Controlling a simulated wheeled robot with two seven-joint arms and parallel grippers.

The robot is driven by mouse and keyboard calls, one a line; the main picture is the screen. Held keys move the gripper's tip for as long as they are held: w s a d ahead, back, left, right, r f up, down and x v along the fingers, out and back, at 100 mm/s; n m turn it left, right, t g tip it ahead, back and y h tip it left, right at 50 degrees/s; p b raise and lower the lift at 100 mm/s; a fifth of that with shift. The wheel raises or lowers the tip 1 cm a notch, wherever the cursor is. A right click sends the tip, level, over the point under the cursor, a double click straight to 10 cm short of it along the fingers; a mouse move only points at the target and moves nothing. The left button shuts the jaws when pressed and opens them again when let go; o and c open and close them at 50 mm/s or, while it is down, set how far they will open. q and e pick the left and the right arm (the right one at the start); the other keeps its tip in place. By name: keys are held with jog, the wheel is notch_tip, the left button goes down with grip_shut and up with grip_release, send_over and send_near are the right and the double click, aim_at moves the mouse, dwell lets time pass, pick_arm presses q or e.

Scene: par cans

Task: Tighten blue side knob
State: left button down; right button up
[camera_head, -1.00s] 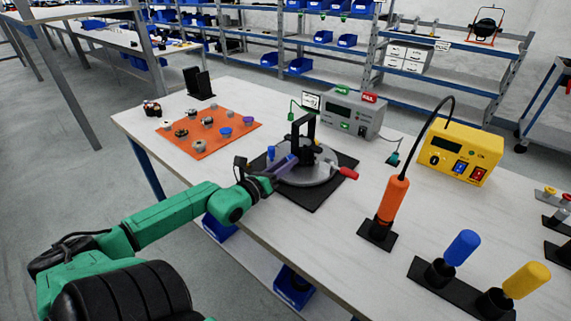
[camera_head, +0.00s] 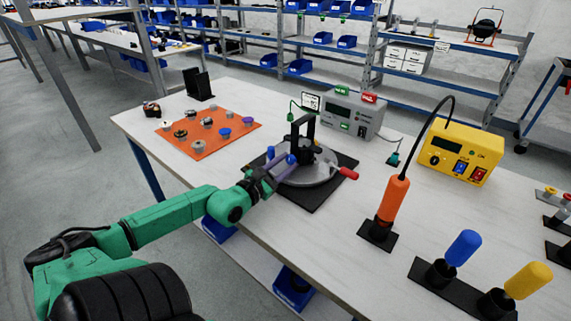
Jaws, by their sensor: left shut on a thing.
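A par can fixture stands on a round grey turntable (camera_head: 312,178) on a black mat, with a black yoke (camera_head: 300,128) rising over it. A blue side knob (camera_head: 291,159) shows at the tips of my left gripper (camera_head: 284,165), which is shut on it. The fingers reach in from the lower left and hide part of the fixture. Another blue piece (camera_head: 270,152) stands just left of the yoke. A red handle (camera_head: 348,173) sticks out at the turntable's right. My right gripper is out of view.
An orange mat (camera_head: 215,146) with several small parts lies left. A grey tester (camera_head: 352,113) stands behind. The table's front middle is clear.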

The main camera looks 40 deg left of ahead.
pick_arm(q)
jog(key=shift+m, duration=0.6)
jog(key=c, duration=0.8)
grip_release()
jog(key=shift+s, duration=0.15)
jog(key=s+p, duration=0.2)
jog(key=s, duration=0.6)
jog(key=shift+s+r+p, duration=0.1)
jog(key=shift+s+p, duration=0.05)
jog(key=shift+p, duration=0.2)
jog(key=s+p, duration=0.2)
jog(key=s, duration=0.1)
jog(key=s+p, duration=0.2)
jog(key=p, duration=0.1)
jog(key=shift+s+d+r, duration=0.1)
jog(key=shift+s+r, duration=0.1)
jog(key=shift+s, duration=0.2)
jog(key=shift+s+f, duration=0.15)
jog(key=shift+f, duration=0.15)
